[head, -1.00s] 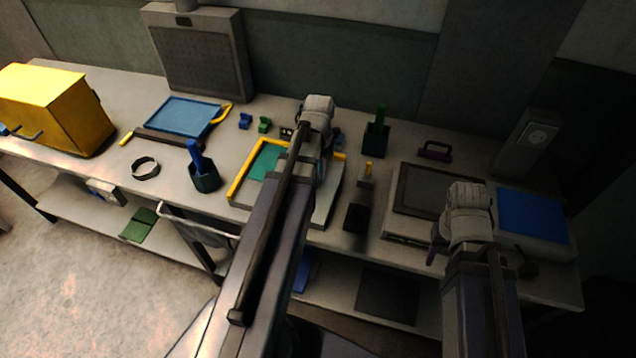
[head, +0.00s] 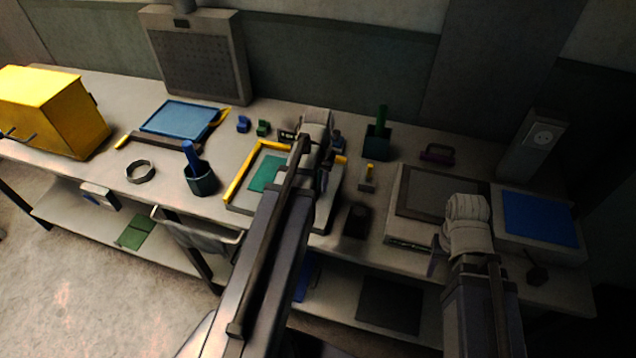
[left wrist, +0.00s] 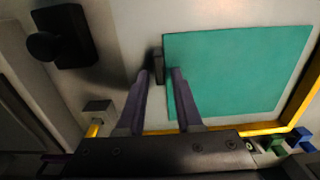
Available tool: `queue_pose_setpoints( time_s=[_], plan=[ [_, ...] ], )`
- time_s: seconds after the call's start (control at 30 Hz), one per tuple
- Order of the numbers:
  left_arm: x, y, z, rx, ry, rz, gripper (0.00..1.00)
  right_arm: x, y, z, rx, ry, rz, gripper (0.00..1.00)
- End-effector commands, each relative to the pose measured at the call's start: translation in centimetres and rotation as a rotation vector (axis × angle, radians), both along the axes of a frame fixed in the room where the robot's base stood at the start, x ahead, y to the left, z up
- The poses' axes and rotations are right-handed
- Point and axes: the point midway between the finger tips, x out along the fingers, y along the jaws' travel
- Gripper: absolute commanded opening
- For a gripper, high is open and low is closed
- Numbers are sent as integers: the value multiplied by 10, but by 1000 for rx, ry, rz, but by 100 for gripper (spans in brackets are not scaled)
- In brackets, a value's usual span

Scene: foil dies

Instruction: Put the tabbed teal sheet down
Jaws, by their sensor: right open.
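The teal sheet (head: 268,173) is over a pale board (head: 240,203) with yellow edge strips (head: 246,170). In the left wrist view the sheet (left wrist: 235,70) looks flat, slightly turned against the strips. Its dark tab (left wrist: 158,66) sticks out at its left edge. My left gripper (left wrist: 163,70) has one finger each side of the tab, with a gap on the sheet side, so it looks open. Whether the sheet fully touches the board is hard to tell. My right gripper (head: 440,262) is open and empty, partly hidden by its wrist, in front of a grey-topped device.
The grey-topped device (head: 436,190) and a blue-topped box (head: 540,220) stand at right. A dark block with a knob (head: 356,221) and a small yellow-handled piece (head: 368,178) lie right of the board. A dark cup (head: 201,180) stands left.

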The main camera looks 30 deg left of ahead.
Motion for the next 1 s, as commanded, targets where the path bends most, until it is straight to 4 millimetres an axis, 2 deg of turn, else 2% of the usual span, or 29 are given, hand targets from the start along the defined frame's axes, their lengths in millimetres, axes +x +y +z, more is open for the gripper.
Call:
queue_pose_setpoints(
  time_s=[0.33,0.53,0.77,1.0],
  plan=[
    [0,0,1,0,0,0,43,0,0,1,0,0,0,50],
    [0,0,10,0,0,0,43,0,0,10,0,0,0,50],
    [0,0,36,0,0,0,43,0,0,36,0,0,0,50],
    [0,0,73,0,0,0,43,0,0,73,0,0,1,50]
  ],
)
